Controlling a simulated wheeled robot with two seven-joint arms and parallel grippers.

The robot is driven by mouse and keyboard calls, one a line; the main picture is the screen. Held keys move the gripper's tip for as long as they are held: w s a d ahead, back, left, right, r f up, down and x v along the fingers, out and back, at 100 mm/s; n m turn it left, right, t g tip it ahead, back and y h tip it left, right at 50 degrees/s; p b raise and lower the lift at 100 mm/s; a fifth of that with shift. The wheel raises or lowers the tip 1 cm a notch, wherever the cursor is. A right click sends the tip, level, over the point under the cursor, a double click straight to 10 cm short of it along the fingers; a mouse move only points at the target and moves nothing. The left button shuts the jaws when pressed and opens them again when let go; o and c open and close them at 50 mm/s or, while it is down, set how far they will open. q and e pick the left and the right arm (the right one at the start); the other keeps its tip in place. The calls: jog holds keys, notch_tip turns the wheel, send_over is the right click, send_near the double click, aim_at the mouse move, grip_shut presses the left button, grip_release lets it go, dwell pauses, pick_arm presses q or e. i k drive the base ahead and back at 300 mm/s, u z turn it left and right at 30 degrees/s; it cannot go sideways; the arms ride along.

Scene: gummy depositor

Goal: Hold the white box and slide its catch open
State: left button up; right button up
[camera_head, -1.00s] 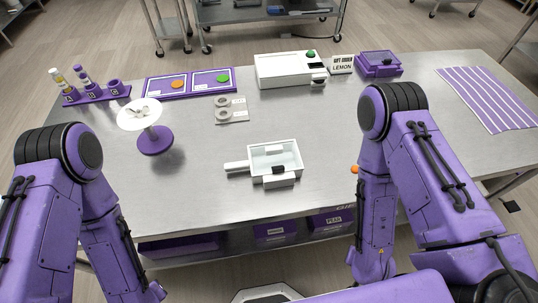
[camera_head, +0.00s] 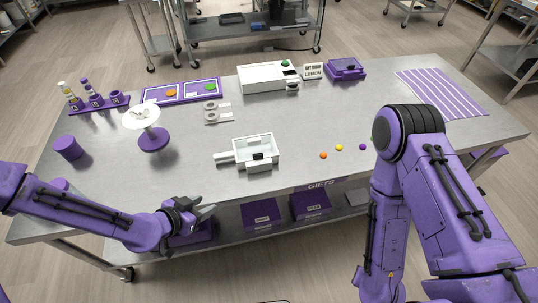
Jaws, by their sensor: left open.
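The white box (camera_head: 259,150) stands upright on the steel table, a little in front of its middle. It is open at the top, with a white handle (camera_head: 224,158) sticking out to the left. A small block with a black part (camera_head: 258,157), perhaps the catch, is on its front side. My left gripper (camera_head: 206,207) is at the table's front edge, left of and nearer than the box. Its fingers are open, empty and apart from the box. My right arm hangs at the right; its gripper is out of the picture.
A white dish on a purple stand (camera_head: 153,138) and a purple cylinder (camera_head: 68,148) stand left. A white machine (camera_head: 267,78) is behind.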

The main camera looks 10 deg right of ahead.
aim_at(260, 156)
jog(key=z, duration=3.45)
jog(key=k, duration=1.65)
jog(key=u, duration=2.05)
jog(key=i, duration=0.5)
jog(key=z, duration=0.1)
